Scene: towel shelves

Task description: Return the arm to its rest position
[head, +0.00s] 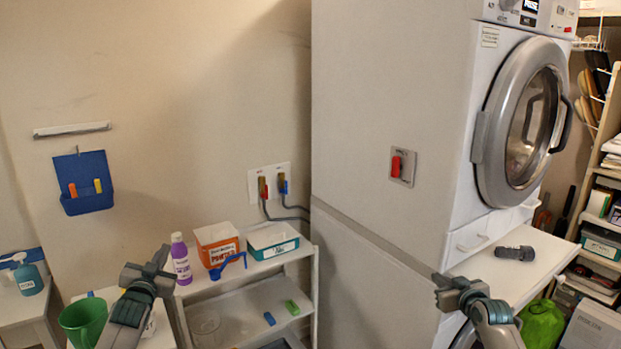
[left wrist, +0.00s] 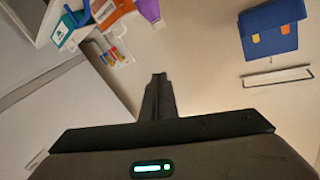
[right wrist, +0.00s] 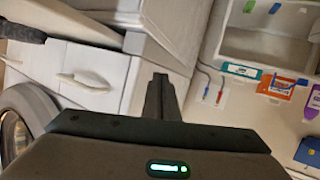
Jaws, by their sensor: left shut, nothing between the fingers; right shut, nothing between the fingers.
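My left gripper (head: 157,261) is raised in front of the white shelf unit at the lower left of the head view. Its fingers are shut and empty, and they also show in the left wrist view (left wrist: 159,80). My right gripper (head: 440,281) is raised in front of the stacked white machines at the lower right. Its fingers are shut and empty, and they also show in the right wrist view (right wrist: 160,80). Neither gripper appears to touch anything.
A purple bottle (head: 181,259), an orange box (head: 218,249) and a teal-labelled box (head: 272,240) stand on the shelf unit. A green cup (head: 84,320) is at lower left. A dark cylinder (head: 514,253) lies on the ledge beneath the round machine door (head: 526,120).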

